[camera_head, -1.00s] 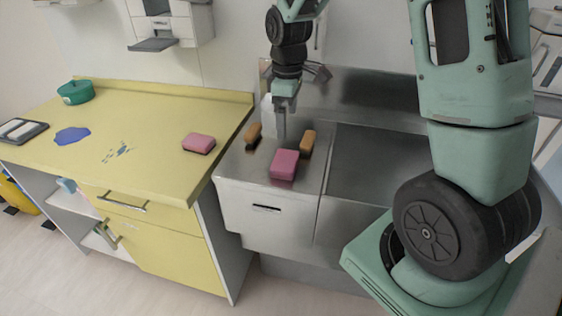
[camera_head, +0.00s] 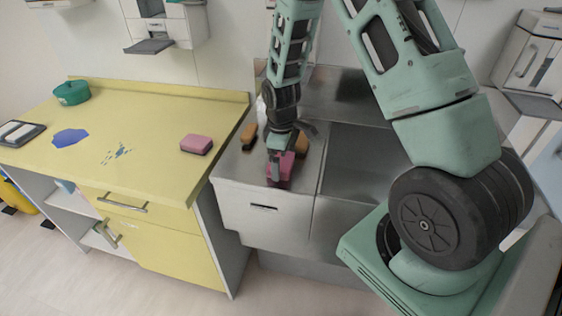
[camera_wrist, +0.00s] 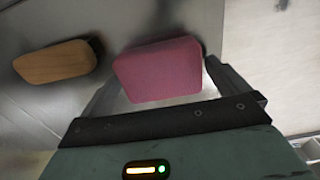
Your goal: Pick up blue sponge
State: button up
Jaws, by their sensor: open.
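My gripper (camera_head: 277,172) is open over the steel counter, at a pink sponge (camera_head: 286,170). In the wrist view the pink sponge (camera_wrist: 160,70) lies between or just beyond my open fingers (camera_wrist: 162,84); I cannot tell if they touch it. An orange-brown sponge (camera_wrist: 57,62) lies to its left in the wrist view. Another orange-brown sponge (camera_head: 249,134) shows left of my gripper in the head view. A second pink sponge (camera_head: 196,144) lies on the yellow counter (camera_head: 165,175).
A flat blue patch (camera_head: 70,138), bluish specks (camera_head: 117,152), a green round container (camera_head: 72,92) and a dark tray (camera_head: 20,132) are on the yellow counter. A backsplash (camera_head: 340,90) rises behind.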

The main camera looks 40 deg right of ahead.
aim_at(281, 160)
jog(key=shift+f, duration=0.3)
jog(key=c, duration=0.9)
jog(key=shift+o, duration=0.2)
jog(key=shift+r, duration=0.15)
notch_tip(281, 160, up, 10)
jog(key=b, duration=0.2)
jog(key=shift+o, duration=0.7)
